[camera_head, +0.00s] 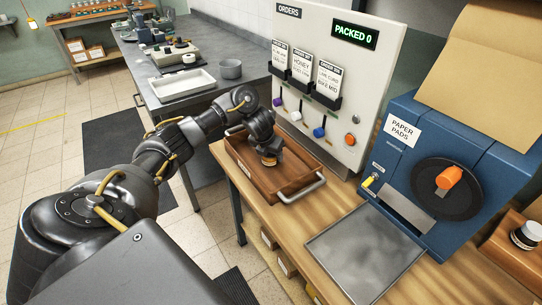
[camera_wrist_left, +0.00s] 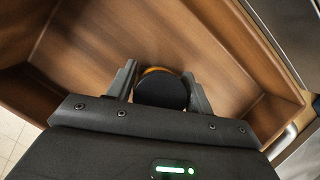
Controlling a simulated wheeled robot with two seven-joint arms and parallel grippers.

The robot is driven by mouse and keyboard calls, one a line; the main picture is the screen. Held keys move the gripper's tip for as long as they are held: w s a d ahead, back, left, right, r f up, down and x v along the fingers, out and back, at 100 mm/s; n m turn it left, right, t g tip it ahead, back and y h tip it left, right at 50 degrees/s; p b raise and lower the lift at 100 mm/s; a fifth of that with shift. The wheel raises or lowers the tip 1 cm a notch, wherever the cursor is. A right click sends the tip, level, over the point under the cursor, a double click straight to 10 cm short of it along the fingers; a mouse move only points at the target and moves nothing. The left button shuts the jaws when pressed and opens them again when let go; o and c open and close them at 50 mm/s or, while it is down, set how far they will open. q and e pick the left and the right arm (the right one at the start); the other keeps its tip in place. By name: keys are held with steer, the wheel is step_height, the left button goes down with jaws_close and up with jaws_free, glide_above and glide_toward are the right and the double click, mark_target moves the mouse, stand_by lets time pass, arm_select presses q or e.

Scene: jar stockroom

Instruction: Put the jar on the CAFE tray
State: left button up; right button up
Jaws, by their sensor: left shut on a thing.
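The jar (camera_wrist_left: 160,92) has a dark round lid, with an amber edge showing in the left wrist view; the rest of it is hidden under the lid. My left gripper (camera_head: 268,152) is shut on the jar, with a finger on each side of the lid. In the head view the jar (camera_head: 269,160) shows as a small amber and dark piece below the gripper. It is over the inside of a brown wooden tray (camera_head: 296,186) with metal handles. I cannot tell whether the jar touches the tray floor. A label on the tray's front is too small to read. My right gripper is not in view.
An orders panel (camera_head: 350,95) stands behind the tray. A blue paper pads machine (camera_head: 440,150) stands to the right, with a bare metal plate (camera_head: 365,250) before it. A white tray (camera_head: 182,84) is on the far grey bench.

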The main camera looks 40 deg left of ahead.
arm_select(q)
steer(key=shift+r, duration=0.1)
steer(key=o, duration=1.1)
steer(key=shift+o, duration=0.2)
steer(key=p+v, duration=0.5)
steer(key=v, duration=0.7)
steer(key=shift+p, duration=0.3)
steer(key=shift+d, duration=0.1)
